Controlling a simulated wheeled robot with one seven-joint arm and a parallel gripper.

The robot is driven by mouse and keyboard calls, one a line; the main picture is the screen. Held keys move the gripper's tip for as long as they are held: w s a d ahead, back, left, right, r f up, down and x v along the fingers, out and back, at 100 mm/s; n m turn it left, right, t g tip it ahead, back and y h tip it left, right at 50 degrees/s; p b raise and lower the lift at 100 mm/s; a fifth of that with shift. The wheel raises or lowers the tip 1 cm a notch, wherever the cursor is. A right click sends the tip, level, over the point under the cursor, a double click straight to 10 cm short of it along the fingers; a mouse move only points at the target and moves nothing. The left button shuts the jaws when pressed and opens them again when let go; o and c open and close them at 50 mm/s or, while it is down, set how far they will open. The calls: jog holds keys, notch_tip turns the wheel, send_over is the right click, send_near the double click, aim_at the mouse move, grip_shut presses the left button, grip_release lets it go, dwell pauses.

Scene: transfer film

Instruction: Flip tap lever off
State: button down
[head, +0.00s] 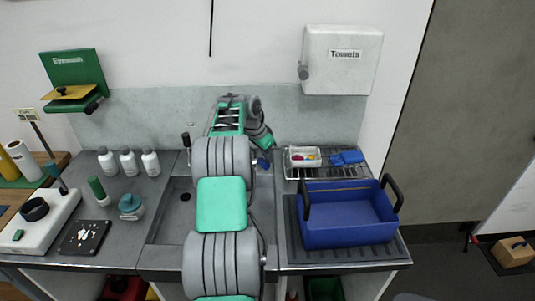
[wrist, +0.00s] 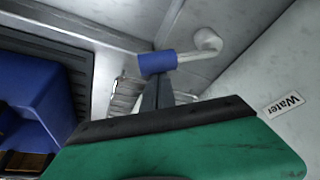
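The tap lever shows in the wrist view as a pale bent bar (wrist: 207,44) with a blue sleeve (wrist: 156,63) on its end. The blue sleeve also shows in the head view (head: 263,163), right of my arm at the back of the sink. My gripper (wrist: 158,82) shows in the wrist view as dark fingers close together, their tips at the near edge of the sleeve. I cannot tell whether they touch it. In the head view my arm hides the fingers and most of the tap.
A blue crate (head: 345,216) with black handles stands right of the sink (head: 168,220). Behind it, a wire rack (head: 300,172) holds a white tray (head: 290,160) and blue items. Several white bottles (head: 128,161) stand left. A "Water" label (wrist: 284,106) is near the lever.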

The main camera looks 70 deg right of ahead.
aim_at(259, 163)
jog(key=shift+w+a+m, duration=0.6)
jog(key=shift+w+m, duration=0.1)
jog(key=shift+w, duration=0.1)
jog(key=shift+w+a, duration=0.65)
jog(key=shift+w, duration=0.1)
jog(key=shift+w+a+f, duration=0.1)
